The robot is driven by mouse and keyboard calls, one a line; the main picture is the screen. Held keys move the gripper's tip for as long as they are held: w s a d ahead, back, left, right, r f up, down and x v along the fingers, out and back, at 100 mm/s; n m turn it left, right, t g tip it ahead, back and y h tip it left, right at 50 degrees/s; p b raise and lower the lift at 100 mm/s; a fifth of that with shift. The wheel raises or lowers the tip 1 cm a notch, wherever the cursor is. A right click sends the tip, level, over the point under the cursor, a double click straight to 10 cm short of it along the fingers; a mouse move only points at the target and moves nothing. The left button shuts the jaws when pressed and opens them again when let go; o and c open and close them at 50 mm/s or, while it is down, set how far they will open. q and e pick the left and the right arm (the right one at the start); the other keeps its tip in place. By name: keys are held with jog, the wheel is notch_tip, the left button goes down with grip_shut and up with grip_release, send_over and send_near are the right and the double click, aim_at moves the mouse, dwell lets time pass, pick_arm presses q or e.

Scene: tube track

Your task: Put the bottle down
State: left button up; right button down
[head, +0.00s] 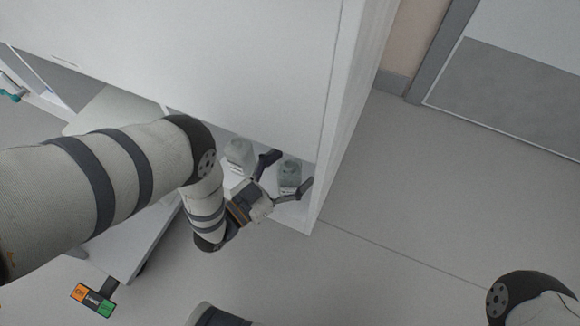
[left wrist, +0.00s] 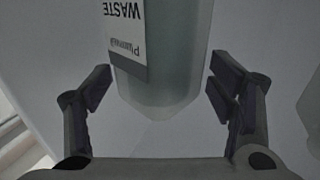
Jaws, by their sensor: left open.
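A translucent grey-green bottle (head: 289,173) stands on the white shelf (head: 293,214) in the cabinet's open lower bay. My left gripper (head: 287,172) is open, with one finger on each side of this bottle. In the left wrist view the bottle (left wrist: 172,85) lies between the spread fingers (left wrist: 160,88), with visible gaps on both sides. Its white label reads "WASTE" upside down, and its top end is cut off by the frame. My right gripper is not in view.
A second pale bottle (head: 240,153) stands just left of the first one, close to my left gripper. The white cabinet (head: 200,50) overhangs the shelf, and its side panel (head: 345,110) bounds it on the right. Open grey floor (head: 420,200) lies to the right.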

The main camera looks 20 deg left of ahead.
pick_arm(q)
jog(key=p+v, duration=0.3)
jog(key=v, duration=0.9)
jog(key=shift+p, duration=0.4)
jog(key=shift+r, duration=0.1)
